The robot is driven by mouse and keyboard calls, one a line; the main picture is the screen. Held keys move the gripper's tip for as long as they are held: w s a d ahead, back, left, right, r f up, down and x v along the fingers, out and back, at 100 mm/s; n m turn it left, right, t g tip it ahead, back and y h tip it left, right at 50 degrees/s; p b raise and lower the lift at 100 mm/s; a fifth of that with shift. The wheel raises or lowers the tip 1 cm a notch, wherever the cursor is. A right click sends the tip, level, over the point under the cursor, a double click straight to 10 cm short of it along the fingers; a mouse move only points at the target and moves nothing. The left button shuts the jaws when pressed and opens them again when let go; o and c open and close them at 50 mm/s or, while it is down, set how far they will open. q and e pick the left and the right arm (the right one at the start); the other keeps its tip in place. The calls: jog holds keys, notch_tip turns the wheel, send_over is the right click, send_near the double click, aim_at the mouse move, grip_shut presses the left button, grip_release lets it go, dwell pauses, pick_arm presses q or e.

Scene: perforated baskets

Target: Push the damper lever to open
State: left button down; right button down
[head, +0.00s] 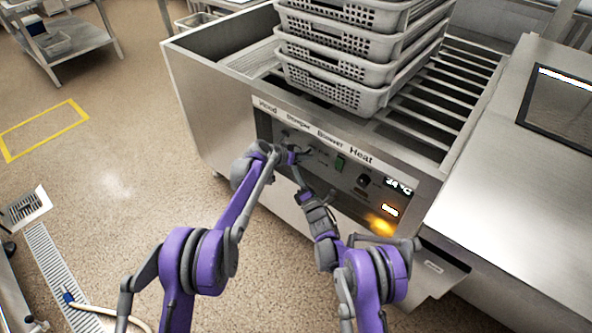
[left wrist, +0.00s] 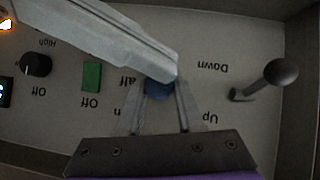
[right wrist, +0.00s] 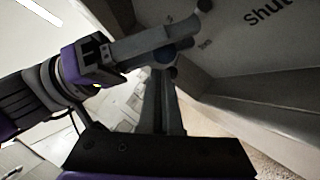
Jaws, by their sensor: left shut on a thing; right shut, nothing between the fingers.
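The damper lever has a round blue knob, partly hidden, which shows in the left wrist view (left wrist: 158,91) and the right wrist view (right wrist: 164,54). My left gripper (head: 305,151) is at the panel, shut on this knob; its two fingers show on either side of it in the left wrist view. My right gripper (right wrist: 165,78) is shut and empty, with its tips close to the knob; whether they touch it I cannot tell. A grey bar of my right arm covers part of the "Half" label in the left wrist view. "Shut" shows in the right wrist view.
The control panel (head: 340,180) also carries a green blower switch (left wrist: 92,76), a black heat knob (left wrist: 36,65) and a round-ended lever (left wrist: 281,73) between "Up" and "Down". Stacked grey baskets (head: 335,90) stand above the panel. A steel counter (head: 510,190) lies to the right.

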jog(key=shift+w+d+r, duration=0.2)
jog(key=shift+d+r, duration=0.1)
jog(key=shift+r, duration=0.2)
pick_arm(q)
jog(key=c, duration=0.5)
grip_release()
jog(key=shift+c, duration=0.2)
pick_arm(e)
jog(key=shift+d, duration=0.1)
pick_arm(q)
jog(key=shift+a, duration=0.1)
